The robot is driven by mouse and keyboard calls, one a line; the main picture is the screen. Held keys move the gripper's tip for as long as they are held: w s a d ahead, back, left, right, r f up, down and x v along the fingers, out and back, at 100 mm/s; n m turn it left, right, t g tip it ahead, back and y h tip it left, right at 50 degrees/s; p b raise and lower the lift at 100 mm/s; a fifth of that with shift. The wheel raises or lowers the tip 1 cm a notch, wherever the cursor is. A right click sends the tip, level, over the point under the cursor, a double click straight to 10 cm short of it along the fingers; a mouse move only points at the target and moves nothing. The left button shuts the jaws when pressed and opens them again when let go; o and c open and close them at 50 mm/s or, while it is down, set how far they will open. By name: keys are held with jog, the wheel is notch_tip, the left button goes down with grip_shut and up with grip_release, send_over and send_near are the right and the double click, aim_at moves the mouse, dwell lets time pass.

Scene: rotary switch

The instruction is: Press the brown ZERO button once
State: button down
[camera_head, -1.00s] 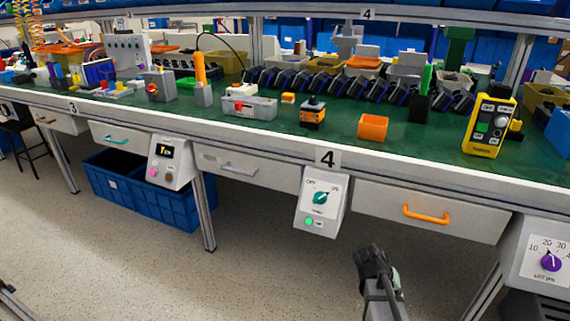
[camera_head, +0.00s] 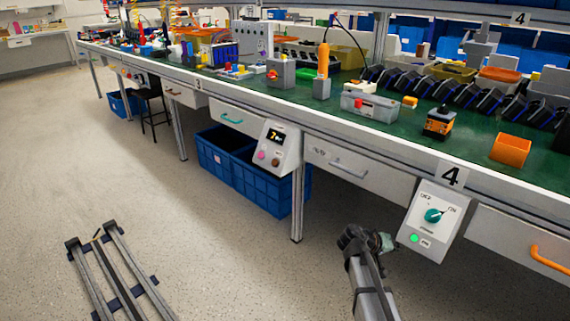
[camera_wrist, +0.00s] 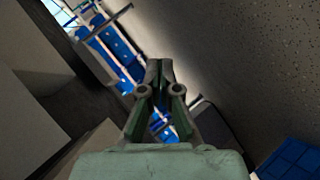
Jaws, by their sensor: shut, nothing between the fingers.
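A light control box (camera_head: 287,140) with a small dark display hangs under the bench front, left of table number 4. A pink button (camera_head: 261,155) is at its lower left. Beside it is a small brown button (camera_head: 275,162); its label is too small to read. My gripper (camera_head: 386,242) is low in front of the bench, to the right of the box and apart from it. In the wrist view my gripper's fingers (camera_wrist: 158,66) are together with nothing between them. I cannot make out the button in the wrist view.
A second box (camera_head: 433,217) with a green knob and lit green button hangs right of my gripper. Blue crates (camera_head: 262,190) stand on the floor beneath the bench, around a bench leg (camera_head: 297,205). The floor (camera_head: 200,240) in front is mostly clear. Drawers (camera_head: 355,170) line the bench.

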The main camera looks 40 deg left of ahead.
jog(key=a+r+n+t, duration=0.1)
jog(key=a+r+t, duration=0.4)
jog(key=a, duration=0.9)
jog(key=n+t+y, duration=0.3)
jog(key=t+y, duration=0.1)
send_near(275, 162)
jog(key=w+d, duration=0.6)
jog(key=d, duration=0.6)
jog(key=s+a+r+n+t+y, duration=0.1)
jog(key=s+a+r, duration=0.2)
jog(key=a, duration=0.3)
jog(key=s+a+r+t+y, duration=0.1)
jog(key=s+a+r+y, duration=0.1)
jog(key=a, duration=0.4)
jog(key=s+r, duration=0.1)
jog(key=s, duration=0.1)
jog(key=shift+s+a+r+n+t+y, duration=0.15)
jog(key=shift+s+n+t+y, duration=0.15)
jog(key=shift+s+n, duration=0.1)
jog(key=shift+w, duration=0.15)
jog(key=shift+w+d+f+b, duration=0.3)
jog(key=shift+w+f, duration=0.4)
jog(key=shift+w, duration=0.55)
jog(key=shift+w+d+f+b, duration=0.1)
jog(key=shift+w+f+b, duration=0.25)
jog(key=shift+w+f, duration=0.65)
jog(key=shift+w+d+f+b, duration=0.2)
jog(key=shift+w+f+b, duration=0.2)
jog(key=shift+w, duration=1.05)
jog(key=shift+f, duration=0.15)
